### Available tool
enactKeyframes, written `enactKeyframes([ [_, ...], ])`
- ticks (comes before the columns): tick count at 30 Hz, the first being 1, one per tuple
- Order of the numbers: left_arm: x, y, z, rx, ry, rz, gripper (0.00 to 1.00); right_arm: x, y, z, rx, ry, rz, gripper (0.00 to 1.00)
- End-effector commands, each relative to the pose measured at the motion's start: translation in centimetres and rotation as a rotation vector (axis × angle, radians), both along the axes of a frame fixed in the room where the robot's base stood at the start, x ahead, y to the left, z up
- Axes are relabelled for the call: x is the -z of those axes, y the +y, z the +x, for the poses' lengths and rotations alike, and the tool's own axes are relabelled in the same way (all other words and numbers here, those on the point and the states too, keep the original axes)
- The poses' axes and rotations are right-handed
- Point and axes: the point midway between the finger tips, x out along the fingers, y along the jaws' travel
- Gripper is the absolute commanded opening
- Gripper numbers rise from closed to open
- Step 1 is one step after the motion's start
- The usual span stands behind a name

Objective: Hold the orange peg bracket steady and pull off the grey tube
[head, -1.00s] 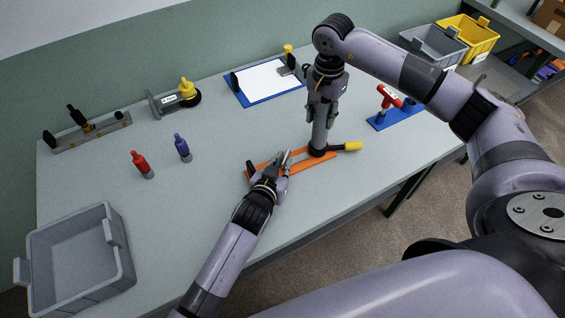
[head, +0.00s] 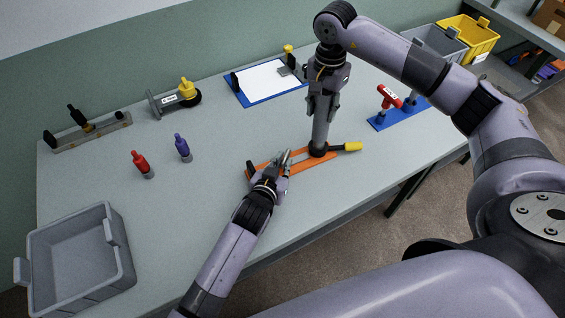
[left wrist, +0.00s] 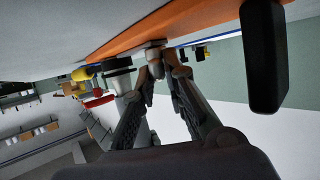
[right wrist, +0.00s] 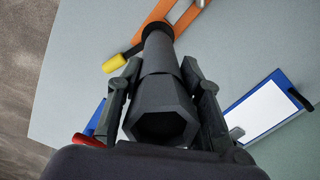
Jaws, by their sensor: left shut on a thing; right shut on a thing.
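The orange peg bracket (head: 318,166) lies flat near the table's front edge, with a yellow-handled end at its right. The grey tube (head: 320,133) stands upright on it, its lower end meeting a dark round base on the bracket. My right gripper (head: 324,100) is shut on the tube's upper part from above; the right wrist view shows the tube's hexagonal end (right wrist: 160,112) between the fingers. My left gripper (head: 285,158) is shut at the bracket's left part; in the left wrist view its fingertips (left wrist: 155,62) close on a small pale peg by the orange strip (left wrist: 165,25). The peg under the tube is hidden.
A blue board with a red-handled tool (head: 388,97) stands to the right. A clipboard (head: 265,82) lies behind. Red (head: 141,162) and purple (head: 182,146) bottles and a grey bin (head: 118,255) are at the left. The table's middle left is clear.

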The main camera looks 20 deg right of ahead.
Motion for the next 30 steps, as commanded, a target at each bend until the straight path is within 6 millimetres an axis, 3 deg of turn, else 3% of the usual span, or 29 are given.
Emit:
enactKeyframes([
  [30, 0.0, 0.0, 0.0, -0.001, 0.001, -0.002, 0.0, -2.6, 0.0, 0.0, 0.0, 0.0, 0.0, 0.07],
])
